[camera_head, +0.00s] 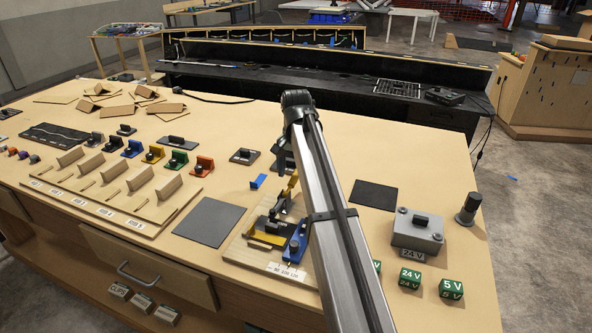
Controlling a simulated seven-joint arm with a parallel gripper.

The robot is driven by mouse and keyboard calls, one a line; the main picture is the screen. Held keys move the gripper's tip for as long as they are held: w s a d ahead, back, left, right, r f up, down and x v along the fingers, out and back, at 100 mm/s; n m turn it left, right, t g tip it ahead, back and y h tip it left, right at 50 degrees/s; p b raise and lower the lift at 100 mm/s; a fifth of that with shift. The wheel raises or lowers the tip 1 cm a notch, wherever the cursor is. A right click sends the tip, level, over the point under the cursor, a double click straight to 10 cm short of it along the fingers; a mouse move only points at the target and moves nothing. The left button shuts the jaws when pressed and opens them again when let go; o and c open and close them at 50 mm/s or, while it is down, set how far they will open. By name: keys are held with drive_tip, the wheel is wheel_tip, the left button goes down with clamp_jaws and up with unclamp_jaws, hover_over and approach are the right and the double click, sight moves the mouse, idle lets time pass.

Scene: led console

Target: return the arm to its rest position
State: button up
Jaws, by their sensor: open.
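My arm reaches in from the bottom right to a dark joint above the table (420,150). Its end hangs down behind the long silver link. My gripper (284,200) shows only in part, small and dark, low over the wooden fixture board (240,251). It is open, and I see nothing held in it. The board carries a yellow block (266,239), a blue block (297,243) and dark parts close to the gripper. Whether the gripper touches any of these I cannot tell. The link hides the board's right side.
A grey 24 V box (417,236), a dark knob post (468,208) and green voltage cubes (452,288) stand right of the arm. A slotted wooden rack (110,190) and coloured switch modules (178,160) stand left. A grey mat (209,221) lies bare. The table's back right is clear.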

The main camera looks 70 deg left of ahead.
drive_tip(key=c, duration=1.4)
drive_tip(key=shift+r, duration=0.1)
drive_tip(key=shift+s+d+r, duration=0.1)
drive_tip(key=shift+s+r, duration=0.05)
drive_tip(key=shift+r, duration=0.6)
drive_tip(key=shift+s+d+r, duration=0.2)
drive_tip(key=shift+s+r, duration=0.05)
drive_tip(key=shift+r, duration=0.3)
drive_tip(key=shift+s+d+r, duration=0.3)
drive_tip(key=shift+r, duration=0.3)
